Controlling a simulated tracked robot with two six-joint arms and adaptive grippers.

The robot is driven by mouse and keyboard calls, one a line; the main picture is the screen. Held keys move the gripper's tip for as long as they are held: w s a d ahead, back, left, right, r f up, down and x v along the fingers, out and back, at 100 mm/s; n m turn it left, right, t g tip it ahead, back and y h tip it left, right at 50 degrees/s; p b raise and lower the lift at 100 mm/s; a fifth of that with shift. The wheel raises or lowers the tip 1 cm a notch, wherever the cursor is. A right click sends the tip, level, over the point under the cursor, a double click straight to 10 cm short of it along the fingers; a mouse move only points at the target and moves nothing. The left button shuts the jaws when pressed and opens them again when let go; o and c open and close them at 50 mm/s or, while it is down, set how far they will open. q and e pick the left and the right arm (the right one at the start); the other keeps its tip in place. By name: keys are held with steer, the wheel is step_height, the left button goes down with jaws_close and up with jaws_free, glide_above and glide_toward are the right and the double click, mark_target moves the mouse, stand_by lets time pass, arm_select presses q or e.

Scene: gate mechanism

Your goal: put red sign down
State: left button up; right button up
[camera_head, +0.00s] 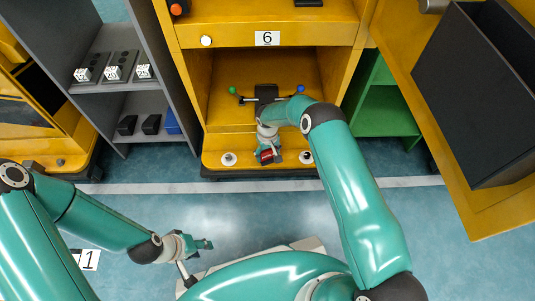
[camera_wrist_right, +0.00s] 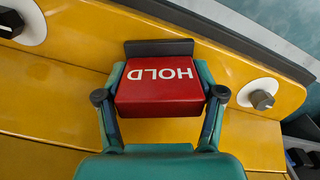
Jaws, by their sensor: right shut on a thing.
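The red sign (camera_wrist_right: 160,85) with the white word HOLD, upside down in the right wrist view, is between the fingers of my right gripper (camera_wrist_right: 160,105). A dark plate (camera_wrist_right: 158,47) lies along its far edge. The sign also shows small in the head view (camera_head: 266,156), at the front ledge of the yellow cabinet. My right gripper (camera_head: 268,150) is shut on it. Whether the sign rests on the ledge cannot be told. My left gripper (camera_head: 203,245) is low at left centre, over the floor, away from the sign; its finger gap is too small to judge.
The yellow cabinet (camera_head: 222,162) has a white knob (camera_head: 229,159) on its ledge left of the sign and another (camera_head: 306,157) right. Inside is a dark mechanism (camera_head: 265,92) with green and blue balls. A grey shelf (camera_head: 115,95) stands left. An open yellow door (camera_head: 480,215) is at right.

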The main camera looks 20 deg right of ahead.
steer(key=o, duration=1.2)
steer(key=shift+c, duration=0.2)
steer(key=shift+r, duration=0.2)
step_height(320, 180, up, 10)
steer(key=p, duration=0.3)
steer(key=shift+w+r+p, duration=0.1)
steer(key=shift+r+p, duration=0.05)
steer(key=shift+p, duration=0.15)
steer(key=shift+r, duration=0.75)
